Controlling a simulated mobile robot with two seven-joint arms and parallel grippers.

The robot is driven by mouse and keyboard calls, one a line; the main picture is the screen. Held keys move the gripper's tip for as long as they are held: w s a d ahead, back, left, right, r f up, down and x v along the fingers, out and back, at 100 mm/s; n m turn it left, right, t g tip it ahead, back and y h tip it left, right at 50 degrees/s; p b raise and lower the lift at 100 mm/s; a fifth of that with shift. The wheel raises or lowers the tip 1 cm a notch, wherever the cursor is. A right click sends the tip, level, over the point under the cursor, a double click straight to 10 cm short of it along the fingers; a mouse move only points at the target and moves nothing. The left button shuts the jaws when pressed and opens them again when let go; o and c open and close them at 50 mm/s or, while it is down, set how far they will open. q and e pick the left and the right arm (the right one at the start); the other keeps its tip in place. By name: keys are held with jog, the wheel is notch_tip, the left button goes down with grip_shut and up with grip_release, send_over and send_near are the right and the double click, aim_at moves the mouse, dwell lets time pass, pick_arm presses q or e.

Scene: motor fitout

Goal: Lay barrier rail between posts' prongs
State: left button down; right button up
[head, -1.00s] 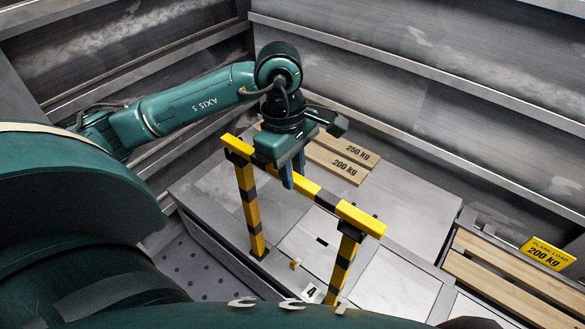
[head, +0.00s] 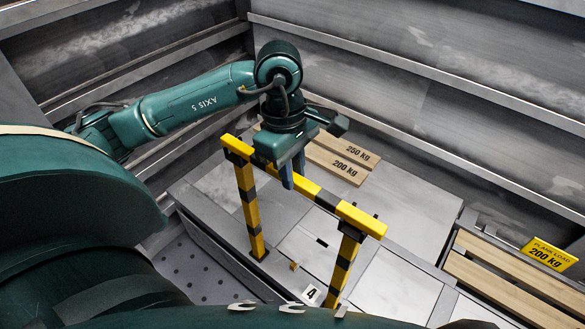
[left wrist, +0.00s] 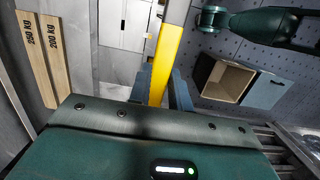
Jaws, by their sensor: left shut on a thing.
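The barrier rail (head: 325,199) is a yellow bar with dark bands, running level across the tops of two upright striped posts, the left post (head: 250,212) and the right post (head: 342,265). My left gripper (head: 287,178) is shut on the rail near its middle, from above. In the left wrist view, the yellow rail (left wrist: 161,62) runs away between the two blue fingers. The rail's ends are at post-top height; whether it rests fully between the prongs I cannot tell, as the prongs are mostly hidden. My right gripper is not in view.
Wooden planks marked 250 kg and 200 kg (head: 338,163) lie behind the rail. More planks (head: 500,290) with a yellow load sign (head: 547,254) are at the right. A number 4 tag (head: 311,293) and a small brown block (head: 293,266) are on the grey floor. An open box (left wrist: 225,80) shows in the wrist view.

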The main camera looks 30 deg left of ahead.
pick_arm(q)
jog(key=shift+f+b, duration=0.5)
jog(key=shift+b, duration=0.15)
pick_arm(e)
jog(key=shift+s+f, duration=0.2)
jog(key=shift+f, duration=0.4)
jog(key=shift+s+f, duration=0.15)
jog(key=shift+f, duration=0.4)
pick_arm(q)
jog(key=c, duration=1.2)
grip_release()
notch_tip(320, 180, up, 13)
jog(key=a+p, duration=0.1)
jog(key=shift+a, duration=0.3)
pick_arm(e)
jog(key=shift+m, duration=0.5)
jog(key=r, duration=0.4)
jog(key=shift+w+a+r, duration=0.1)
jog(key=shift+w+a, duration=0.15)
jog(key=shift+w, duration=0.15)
